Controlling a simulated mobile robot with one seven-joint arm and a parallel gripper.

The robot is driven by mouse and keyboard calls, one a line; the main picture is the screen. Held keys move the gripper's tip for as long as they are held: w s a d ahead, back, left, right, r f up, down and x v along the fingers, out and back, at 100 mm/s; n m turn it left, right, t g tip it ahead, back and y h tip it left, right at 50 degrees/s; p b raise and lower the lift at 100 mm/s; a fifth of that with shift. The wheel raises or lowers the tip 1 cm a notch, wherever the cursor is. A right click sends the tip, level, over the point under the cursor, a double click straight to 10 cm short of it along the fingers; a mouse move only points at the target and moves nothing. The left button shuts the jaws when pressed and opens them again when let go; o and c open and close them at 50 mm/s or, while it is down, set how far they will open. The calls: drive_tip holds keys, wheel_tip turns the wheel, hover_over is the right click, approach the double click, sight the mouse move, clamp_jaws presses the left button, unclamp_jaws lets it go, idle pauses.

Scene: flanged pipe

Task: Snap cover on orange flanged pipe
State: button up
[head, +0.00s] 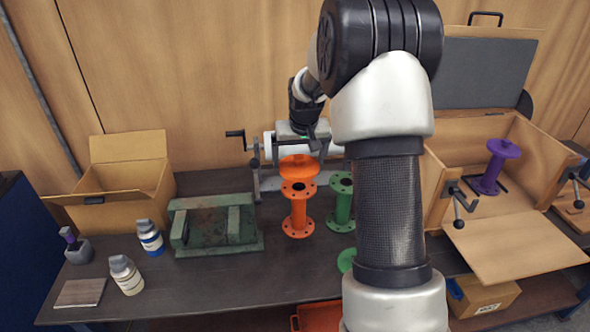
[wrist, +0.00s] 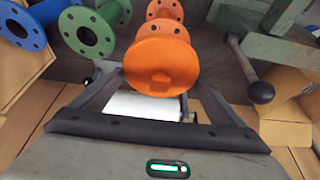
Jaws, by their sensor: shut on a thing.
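The orange flanged pipe (head: 299,212) stands upright on the table in the head view. Its top flange has bolt holes; the pipe shows partly at the top of the wrist view (wrist: 166,10). My gripper (head: 299,152) is shut on the round orange cover (head: 298,166), which also fills the middle of the wrist view (wrist: 163,60).
A green flanged pipe (head: 342,208) stands close to the right, and a blue flange (wrist: 22,28) shows in the wrist view. A green vise (head: 215,228) is left. Two bottles (head: 150,238) and an open box (head: 125,185) are further left. A wooden case (head: 520,238) holds a purple pipe (head: 492,170).

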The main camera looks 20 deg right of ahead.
sight(298, 183)
drive_tip(key=shift+w, duration=0.2)
drive_tip(key=shift+s+f+b, duration=0.2)
drive_tip(key=shift+f+b, duration=0.25)
drive_tip(key=shift+f, duration=0.15)
drive_tip(key=shift+f+b, duration=1.55)
drive_tip(key=shift+f, duration=0.95)
drive_tip(key=shift+f+b, duration=0.5)
drive_tip(key=shift+b, duration=0.5)
idle(1.0)
drive_tip(key=o, duration=0.7)
drive_tip(key=shift+r, duration=0.1)
